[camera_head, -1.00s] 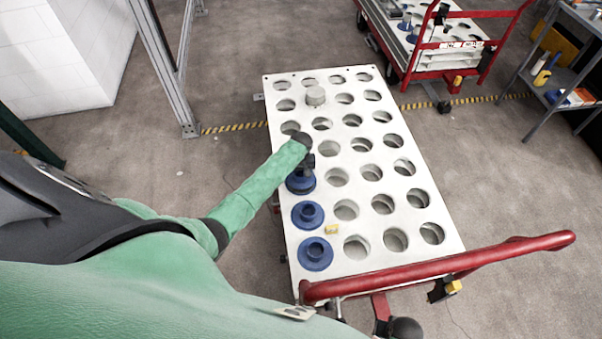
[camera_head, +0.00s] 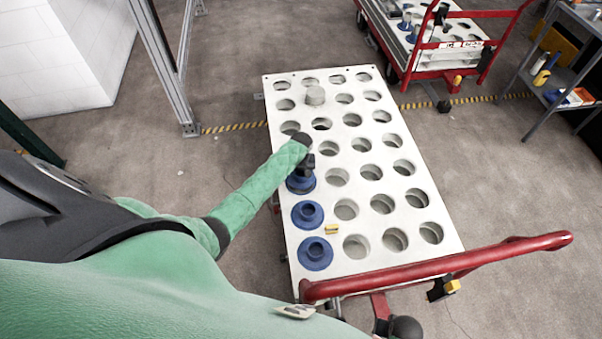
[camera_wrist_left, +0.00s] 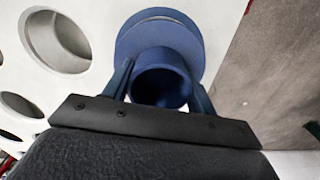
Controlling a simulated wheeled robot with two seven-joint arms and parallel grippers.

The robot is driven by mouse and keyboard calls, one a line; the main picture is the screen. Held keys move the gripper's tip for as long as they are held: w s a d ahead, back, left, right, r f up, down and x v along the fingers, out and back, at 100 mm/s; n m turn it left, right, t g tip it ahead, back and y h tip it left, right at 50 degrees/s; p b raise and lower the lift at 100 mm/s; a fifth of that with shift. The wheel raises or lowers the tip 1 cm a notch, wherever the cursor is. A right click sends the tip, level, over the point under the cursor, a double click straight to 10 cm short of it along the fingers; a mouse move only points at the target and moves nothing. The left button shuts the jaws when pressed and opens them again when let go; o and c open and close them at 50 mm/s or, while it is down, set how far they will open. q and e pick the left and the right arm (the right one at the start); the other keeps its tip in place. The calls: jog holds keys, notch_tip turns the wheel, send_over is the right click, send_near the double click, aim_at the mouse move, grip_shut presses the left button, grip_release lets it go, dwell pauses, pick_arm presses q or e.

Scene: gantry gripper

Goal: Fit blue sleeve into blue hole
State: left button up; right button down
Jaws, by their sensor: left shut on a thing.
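The blue sleeve (camera_head: 298,187) is at the left edge of the white plate (camera_head: 285,122), in line with two other blue sleeves nearer me. My left gripper (camera_head: 304,174) points down at it from above. In the left wrist view my left gripper (camera_wrist_left: 160,90) is shut on the tube of the blue sleeve (camera_wrist_left: 160,60), with a finger on each side. The wide flange lies beyond the tube, at the plate. The hole under this sleeve is hidden, and I cannot tell whether the sleeve is fully seated. My right gripper is not in view.
Two blue sleeves (camera_head: 308,214) (camera_head: 315,253) sit along the left edge. A small yellow piece (camera_head: 331,229) lies beside them. A grey cylinder (camera_head: 315,95) stands at the far end. Several plate holes are open. A red handle (camera_head: 440,265) crosses the near end.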

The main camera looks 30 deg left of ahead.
pick_arm(q)
jog(key=shift+p, duration=0.4)
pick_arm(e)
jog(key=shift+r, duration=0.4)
pick_arm(q)
jog(key=shift+f+b, duration=0.7)
jog(key=shift+f, duration=0.95)
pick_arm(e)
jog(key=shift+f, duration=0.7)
pick_arm(q)
jog(key=o, duration=1.2)
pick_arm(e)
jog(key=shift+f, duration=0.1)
pick_arm(q)
jog(key=shift+r, duration=0.1)
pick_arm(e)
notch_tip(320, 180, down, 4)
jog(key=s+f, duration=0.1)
pick_arm(q)
jog(key=shift+r+b, duration=0.5)
jog(key=shift+r, duration=3.35)
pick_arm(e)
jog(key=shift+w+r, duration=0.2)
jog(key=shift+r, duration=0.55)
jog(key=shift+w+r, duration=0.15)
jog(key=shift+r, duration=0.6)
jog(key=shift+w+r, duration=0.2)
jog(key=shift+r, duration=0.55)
